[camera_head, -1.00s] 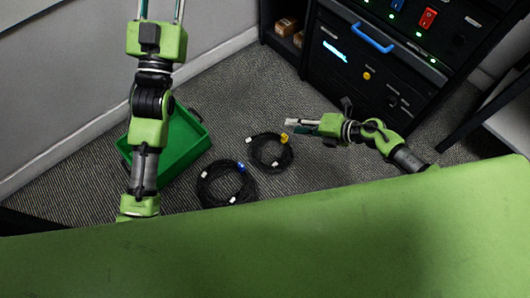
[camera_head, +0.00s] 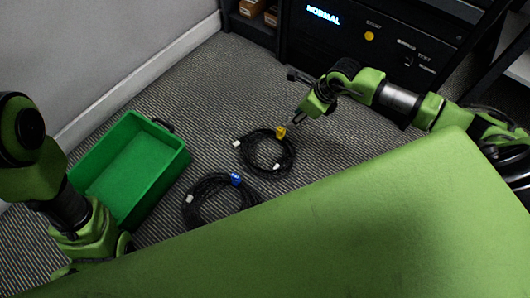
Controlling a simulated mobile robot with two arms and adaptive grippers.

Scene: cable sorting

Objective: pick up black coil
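Two black coils lie on the grey carpet. One black coil (camera_head: 244,165) has a yellow tie or connector and white ends. The other black coil (camera_head: 196,186), with a blue tie or connector, lies nearer to me and to the left, partly hidden behind my green body panel. My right gripper (camera_head: 297,122) points down just right of the yellow part of the farther coil, and I cannot tell whether it touches it. Its fingers are small and dark here, so their opening is unclear. My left arm shows at the left edge, but its gripper is out of the picture.
An empty green bin (camera_head: 135,178) stands on the carpet to the left of the coils. A black cabinet (camera_head: 385,45) with a lit display stands at the back right. A shelf with small boxes (camera_head: 250,10) is at the back. Carpet between bin and cabinet is clear.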

